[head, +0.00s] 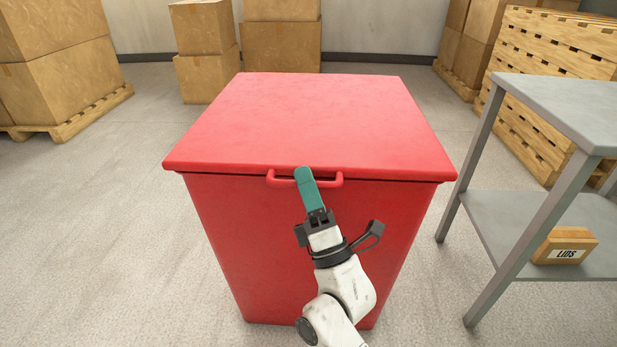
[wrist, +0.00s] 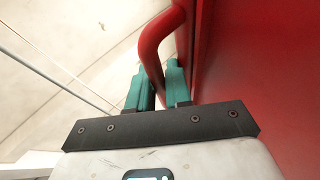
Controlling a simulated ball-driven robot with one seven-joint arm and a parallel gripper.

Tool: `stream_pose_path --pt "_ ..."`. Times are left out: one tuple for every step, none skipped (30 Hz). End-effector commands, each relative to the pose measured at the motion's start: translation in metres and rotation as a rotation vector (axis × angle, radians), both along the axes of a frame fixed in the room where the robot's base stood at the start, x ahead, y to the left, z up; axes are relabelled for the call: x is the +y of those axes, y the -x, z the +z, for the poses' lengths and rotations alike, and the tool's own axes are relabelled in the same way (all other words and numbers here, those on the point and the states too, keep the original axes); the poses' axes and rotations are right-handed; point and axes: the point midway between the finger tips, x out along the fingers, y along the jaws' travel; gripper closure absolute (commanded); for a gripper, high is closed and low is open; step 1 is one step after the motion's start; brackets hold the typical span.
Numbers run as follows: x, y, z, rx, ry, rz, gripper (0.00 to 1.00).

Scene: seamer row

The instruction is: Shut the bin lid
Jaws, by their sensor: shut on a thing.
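The red bin (head: 300,240) stands upright on the floor in front of me. Its red lid (head: 315,120) lies flat across the top, down on or very close to the rim. A red handle (head: 330,182) sticks out from the lid's front edge; it also shows in the wrist view (wrist: 151,50). My gripper (head: 304,174) is at the handle with its green fingers, and in the wrist view the fingers (wrist: 158,82) are shut on the handle bar. The fingers hide part of the handle in the head view. The bin's inside is hidden by the lid.
A grey metal table (head: 570,100) stands close at the right, with a small box marked LIDS (head: 566,246) on its lower shelf. Cardboard boxes (head: 280,45) and stacked pallets (head: 545,70) stand behind. The floor left of the bin is clear.

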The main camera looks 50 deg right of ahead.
Motion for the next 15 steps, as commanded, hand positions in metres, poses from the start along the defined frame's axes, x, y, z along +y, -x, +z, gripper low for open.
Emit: stream_pose_path --pt "0.0000 -0.0019 -0.0160 0.029 -0.023 0.013 1.00" --pt "-0.0001 -0.0019 -0.0160 0.029 -0.023 0.013 1.00" --pt "-0.0002 -0.0017 -0.0160 0.029 -0.023 0.013 1.00" --pt "-0.0003 -0.0018 -0.0161 0.029 -0.023 0.012 1.00" --pt "-0.0003 -0.0017 -0.0161 0.029 -0.023 0.012 0.80" --pt "-0.0004 -0.0018 -0.0161 0.029 -0.023 0.012 0.76" --pt "-0.0005 -0.0017 -0.0163 0.029 -0.023 0.012 0.75" --pt "-0.0005 -0.0017 -0.0163 0.029 -0.023 0.011 0.75" --pt "-0.0006 -0.0017 -0.0163 0.029 -0.023 0.011 0.75" --pt "-0.0006 -0.0017 -0.0163 0.029 -0.024 0.011 0.75" --pt "-0.0008 -0.0017 -0.0164 0.029 -0.024 0.011 0.75" --pt "-0.0008 -0.0016 -0.0164 0.030 -0.023 0.010 0.75" --pt "-0.0009 -0.0016 -0.0164 0.030 -0.023 0.010 0.75" --pt "-0.0010 -0.0015 -0.0165 0.030 -0.023 0.010 0.75" --pt "-0.0010 -0.0011 -0.0169 0.030 -0.023 0.010 0.75"
